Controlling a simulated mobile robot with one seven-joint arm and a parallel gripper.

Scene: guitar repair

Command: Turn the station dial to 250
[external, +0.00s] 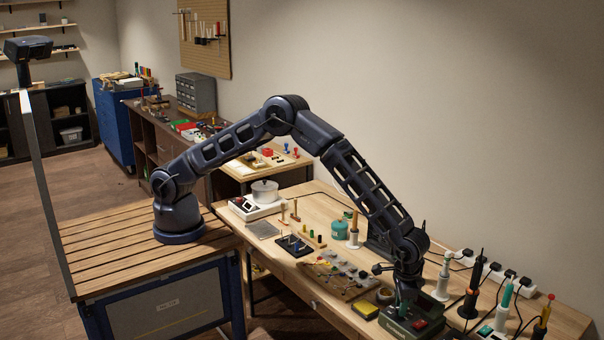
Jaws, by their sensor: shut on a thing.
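The soldering station (425,324) is a dark green box with a red part on top, near the front right of the workbench. My gripper (404,304) points down onto the left part of its top and is shut on the station dial. The dial is hidden by the fingers, and its marks and setting are too small to read. The arm reaches over the bench from its base at the left.
A yellow sponge (365,308) and a round brown tin (385,296) lie just left of the station. Soldering irons in stands (470,302) and a white power strip (495,272) crowd the right. The front left bench edge is clear.

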